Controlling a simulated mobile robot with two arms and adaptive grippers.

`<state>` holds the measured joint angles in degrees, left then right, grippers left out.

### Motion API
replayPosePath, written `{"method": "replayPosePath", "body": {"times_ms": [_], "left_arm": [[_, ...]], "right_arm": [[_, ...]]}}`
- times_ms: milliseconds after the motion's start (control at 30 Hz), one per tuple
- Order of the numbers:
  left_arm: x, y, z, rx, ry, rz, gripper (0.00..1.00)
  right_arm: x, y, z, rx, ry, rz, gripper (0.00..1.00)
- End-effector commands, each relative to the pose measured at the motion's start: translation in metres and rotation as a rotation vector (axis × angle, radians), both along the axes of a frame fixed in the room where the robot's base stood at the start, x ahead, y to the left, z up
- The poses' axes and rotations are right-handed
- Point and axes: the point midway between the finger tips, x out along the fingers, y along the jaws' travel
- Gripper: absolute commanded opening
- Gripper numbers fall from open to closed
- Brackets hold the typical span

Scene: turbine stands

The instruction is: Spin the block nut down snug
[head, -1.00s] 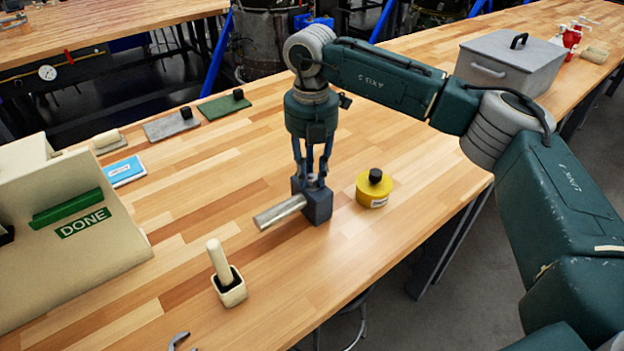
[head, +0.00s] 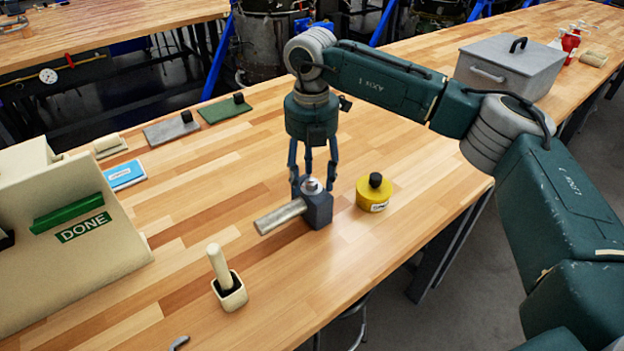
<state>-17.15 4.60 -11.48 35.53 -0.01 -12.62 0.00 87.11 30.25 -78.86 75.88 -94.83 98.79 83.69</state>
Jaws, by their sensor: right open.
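A dark grey block (head: 321,211) stands on the wooden bench. A silver metal rod (head: 280,217) sticks out of it to the lower left, roughly level. A small silver nut (head: 312,185) sits on top of the block. My right gripper (head: 313,182) points straight down over the block, its fingers spread on either side of the nut. It is open; I cannot tell whether a finger touches the nut or block. How far down the nut sits is too small to tell. My left gripper is not in view.
A yellow round container (head: 373,194) stands close right of the block. A cream cup with a handle (head: 231,291) stands front left. A cream stand marked DONE (head: 110,250) fills the left. A grey lidded box (head: 510,65) is at the back right. Bare bench lies behind the block.

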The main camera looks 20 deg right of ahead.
Motion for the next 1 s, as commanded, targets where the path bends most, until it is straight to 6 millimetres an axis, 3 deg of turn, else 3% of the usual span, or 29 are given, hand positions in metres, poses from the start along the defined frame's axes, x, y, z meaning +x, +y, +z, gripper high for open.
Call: {"method": "replayPosePath", "body": {"times_ms": [500,800,900,1000], "left_arm": [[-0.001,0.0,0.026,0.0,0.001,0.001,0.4],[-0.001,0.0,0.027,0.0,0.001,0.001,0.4],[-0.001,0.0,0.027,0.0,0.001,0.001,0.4],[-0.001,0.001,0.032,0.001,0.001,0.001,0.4]], "right_arm": [[0.0,0.001,0.044,0.001,-0.002,0.001,0.52],[0.0,0.0,0.046,0.001,-0.001,0.001,0.52],[0.0,0.001,0.047,0.0,-0.001,0.0,0.4],[-0.003,0.002,0.051,-0.003,-0.007,-0.01,0.4]]}}
